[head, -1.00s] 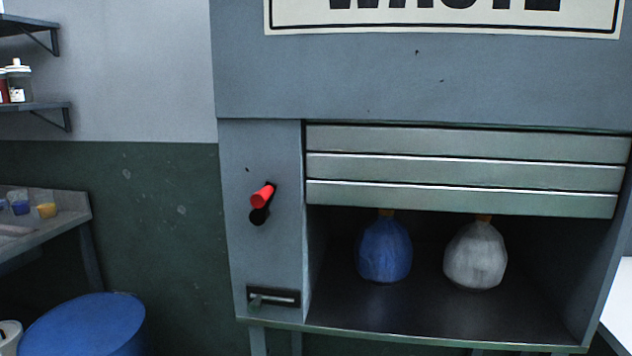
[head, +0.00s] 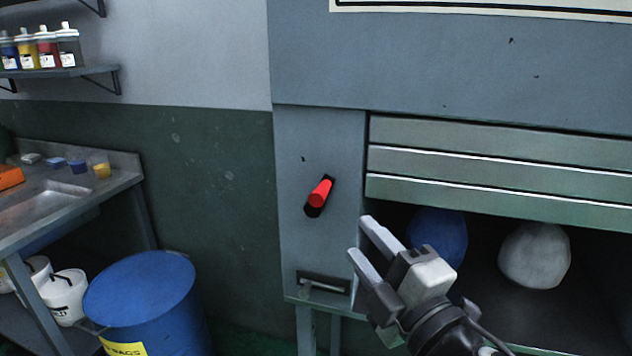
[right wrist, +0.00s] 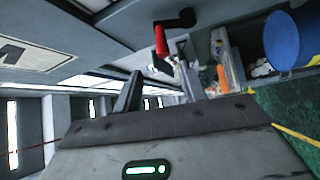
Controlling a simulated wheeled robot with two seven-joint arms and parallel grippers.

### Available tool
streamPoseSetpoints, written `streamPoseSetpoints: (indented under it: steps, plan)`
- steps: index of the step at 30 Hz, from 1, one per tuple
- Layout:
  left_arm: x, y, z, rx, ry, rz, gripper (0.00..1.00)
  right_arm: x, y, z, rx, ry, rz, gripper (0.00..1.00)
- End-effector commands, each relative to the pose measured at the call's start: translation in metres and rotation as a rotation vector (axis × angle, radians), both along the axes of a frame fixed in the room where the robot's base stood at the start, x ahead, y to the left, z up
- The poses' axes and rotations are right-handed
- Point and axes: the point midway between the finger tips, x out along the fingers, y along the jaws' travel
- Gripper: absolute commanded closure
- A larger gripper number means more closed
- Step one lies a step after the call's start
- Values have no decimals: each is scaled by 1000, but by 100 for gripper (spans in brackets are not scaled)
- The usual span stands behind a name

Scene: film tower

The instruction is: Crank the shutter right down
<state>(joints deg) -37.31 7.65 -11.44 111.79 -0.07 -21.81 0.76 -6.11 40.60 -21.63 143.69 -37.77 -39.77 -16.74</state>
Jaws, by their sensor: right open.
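The slatted metal shutter (head: 480,165) is partly lowered over the hatch in the grey cabinet, and the opening beneath it is dark. The crank, a red handle (head: 321,192) on a black arm, sticks out of the panel left of the shutter. It also shows in the right wrist view (right wrist: 161,42), beyond the fingers. My right gripper (head: 364,247) is open and empty, below and to the right of the crank in the head view, apart from it. My left gripper is not in view.
A blue bag (head: 437,236) and a white bag (head: 535,254) sit inside the hatch. A slot with a small lever (head: 323,284) is below the crank. A blue drum (head: 140,290) and a sink bench (head: 75,200) stand to the left.

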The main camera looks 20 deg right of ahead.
Motion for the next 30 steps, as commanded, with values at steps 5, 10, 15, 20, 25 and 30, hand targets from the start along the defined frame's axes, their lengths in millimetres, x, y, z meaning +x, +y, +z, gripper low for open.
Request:
streamPoseSetpoints:
  steps: [5,10,15,20,25,30]
  plan:
    - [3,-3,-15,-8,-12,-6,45,14,2,-4,2,-6,0,59]
    - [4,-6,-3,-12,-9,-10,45,40,6,9,1,4,-2,59]
    - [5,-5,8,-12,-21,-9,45,76,14,15,2,5,0,59]
    - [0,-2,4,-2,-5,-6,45,109,19,20,2,6,0,59]
    - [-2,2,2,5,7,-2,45,134,24,22,2,7,1,59]
    - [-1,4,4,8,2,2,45,147,27,23,1,8,2,59]
